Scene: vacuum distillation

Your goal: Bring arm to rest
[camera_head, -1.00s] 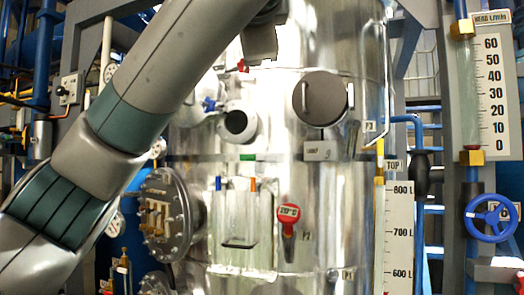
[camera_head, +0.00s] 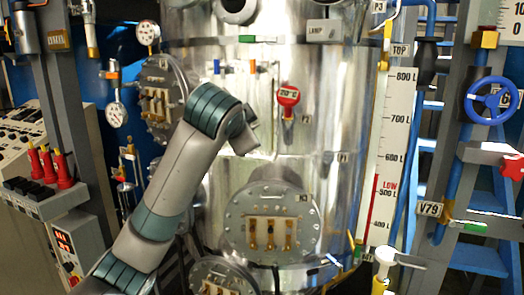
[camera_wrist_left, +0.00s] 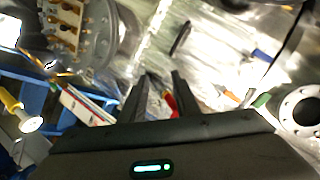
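My left arm comes in from the lower left in the head view, bent upward in front of the large shiny metal vessel (camera_head: 230,180). My left gripper (camera_head: 250,140) is at the arm's upper end, seen small and partly hidden by the wrist. In the left wrist view its two dark fingers (camera_wrist_left: 161,85) stand apart with nothing held between them. My right gripper is not in view.
A round flange (camera_head: 275,225) with brass fittings is right of and below the gripper. Another flange (camera_head: 160,100) is at upper left. A control panel with red switches (camera_head: 48,168) stands at left. A level scale (camera_head: 387,150) and blue valve wheel (camera_head: 491,100) are at right.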

